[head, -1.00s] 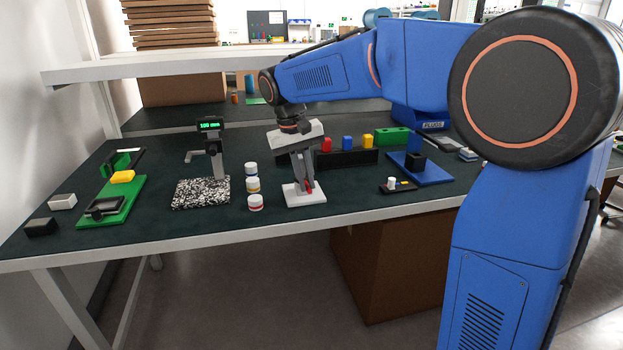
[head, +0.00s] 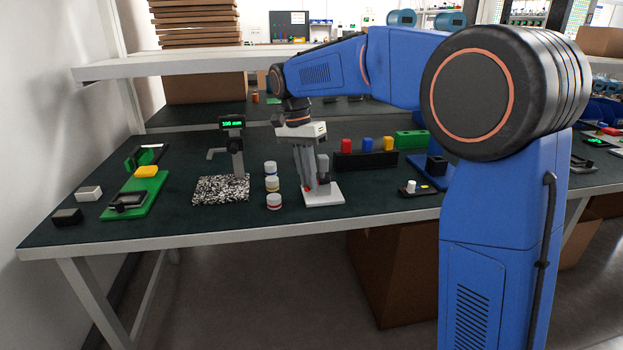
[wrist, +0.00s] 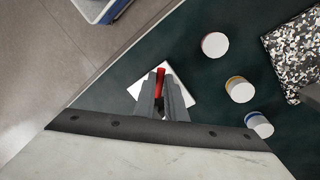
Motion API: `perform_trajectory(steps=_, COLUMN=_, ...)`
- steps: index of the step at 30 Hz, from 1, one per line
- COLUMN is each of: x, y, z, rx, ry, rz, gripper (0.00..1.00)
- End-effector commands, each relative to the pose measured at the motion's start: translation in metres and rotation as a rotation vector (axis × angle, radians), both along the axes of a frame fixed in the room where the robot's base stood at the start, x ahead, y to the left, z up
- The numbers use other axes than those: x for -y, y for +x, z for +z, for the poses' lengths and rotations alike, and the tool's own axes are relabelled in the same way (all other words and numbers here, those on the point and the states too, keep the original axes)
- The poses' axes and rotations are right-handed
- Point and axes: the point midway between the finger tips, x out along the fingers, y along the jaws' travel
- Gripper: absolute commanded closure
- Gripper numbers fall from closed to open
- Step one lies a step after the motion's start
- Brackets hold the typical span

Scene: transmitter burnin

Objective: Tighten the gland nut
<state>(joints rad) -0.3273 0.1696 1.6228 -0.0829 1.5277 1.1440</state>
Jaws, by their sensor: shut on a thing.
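A small white base plate (head: 332,198) lies on the dark bench, with a grey upright part (head: 323,166) standing on it. A small red part (head: 306,189), which I take to be the gland nut or its handle, shows low at the fixture. My gripper (head: 310,186) points down over the plate, with its grey fingers closed at the red part. In the wrist view the red part (wrist: 161,74) shows between and just beyond the fingertips (wrist: 161,90), above the white plate (wrist: 178,84). The fingers hide most of the fixture and any thread.
Several round tubs, one of them red-banded (head: 274,201), stand left of the plate. A height gauge (head: 234,150) stands on a speckled block (head: 221,189) farther left. A black rack (head: 366,160) with coloured blocks is behind. The bench's front edge is close.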

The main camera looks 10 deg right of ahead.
Motion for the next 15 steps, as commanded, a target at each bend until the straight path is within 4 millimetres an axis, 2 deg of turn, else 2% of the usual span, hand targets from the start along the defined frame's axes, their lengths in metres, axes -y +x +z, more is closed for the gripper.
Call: perform_trajectory(steps=15, x=-0.0028, y=0.0049, z=0.0009, rx=0.003, ry=0.001, rz=-0.083, gripper=1.0)
